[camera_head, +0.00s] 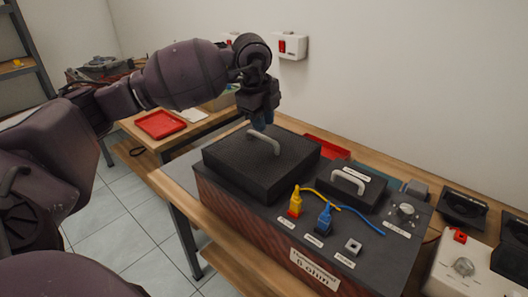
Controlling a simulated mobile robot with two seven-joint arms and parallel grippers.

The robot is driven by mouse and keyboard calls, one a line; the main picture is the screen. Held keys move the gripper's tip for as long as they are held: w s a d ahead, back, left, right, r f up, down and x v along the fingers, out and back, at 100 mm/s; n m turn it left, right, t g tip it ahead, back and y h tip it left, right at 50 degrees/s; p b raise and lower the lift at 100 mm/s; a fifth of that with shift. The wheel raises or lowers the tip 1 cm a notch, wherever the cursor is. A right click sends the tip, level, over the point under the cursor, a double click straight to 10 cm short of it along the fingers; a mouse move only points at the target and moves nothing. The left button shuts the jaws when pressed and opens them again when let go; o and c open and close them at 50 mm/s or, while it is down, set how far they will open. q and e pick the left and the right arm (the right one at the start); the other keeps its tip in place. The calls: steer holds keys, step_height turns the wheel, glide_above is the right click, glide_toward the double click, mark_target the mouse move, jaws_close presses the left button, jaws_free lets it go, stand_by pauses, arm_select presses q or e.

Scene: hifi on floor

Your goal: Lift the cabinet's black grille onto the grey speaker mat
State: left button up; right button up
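The cabinet (240,215) is a dark box with a reddish-brown patterned front and a "6 ohm" label. The black grille (238,165), a thick square slab, lies on the left part of its top. A grey arched handle (265,138) stands on the grille. My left gripper (263,124) points down just above and behind this handle; whether it touches it, and how far its dark blue fingers are parted, is unclear. A grey surface, apparently the speaker mat (178,171), shows on the table left of the cabinet, partly hidden by it. My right gripper is not in view.
A smaller black block with a handle (350,181), yellow (295,204) and blue (324,219) plugs with cables, and a knob (404,212) sit on the cabinet's right part. Red trays (160,124) (327,147) lie behind and left. Black stands (463,206) are at right.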

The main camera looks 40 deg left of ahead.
mark_target(264, 137)
arm_select(q)
steer(key=shift+w+a+f+b, duration=0.1)
steer(key=shift+w+f+b, duration=0.15)
steer(key=shift+f, duration=0.9)
steer(key=shift+w+a+f+b, duration=0.1)
steer(key=shift+w+f, duration=0.2)
steer(key=shift+f, duration=0.85)
steer(key=shift+w+a+f+b, duration=0.1)
steer(key=shift+w+f+b, duration=0.15)
steer(key=shift+f, duration=0.9)
steer(key=shift+r, duration=0.1)
steer(key=shift+c, duration=0.2)
jaws_close()
